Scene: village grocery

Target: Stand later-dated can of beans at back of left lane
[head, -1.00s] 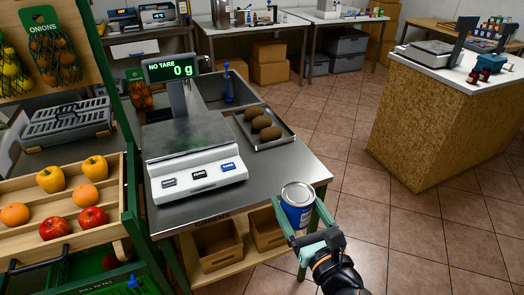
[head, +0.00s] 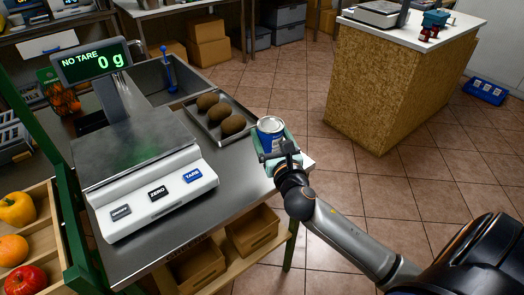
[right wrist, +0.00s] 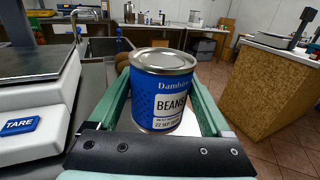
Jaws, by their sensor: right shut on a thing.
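A blue can of beans (head: 270,134) with a silver lid is held upright in my right gripper (head: 272,147), near the right corner of the steel counter in the head view. In the right wrist view the can (right wrist: 160,95) stands between the two green fingers of my right gripper (right wrist: 162,100). My left gripper is out of view. No left lane and no second can of beans show clearly.
A scale (head: 140,165) reading 0 g stands on the counter (head: 190,232). A tray (head: 207,125) of brown kiwi-like items lies behind it, by a sink. A fruit rack (head: 45,215) is at left. Open floor (head: 350,200) lies right, before a wood-chip counter (head: 385,85).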

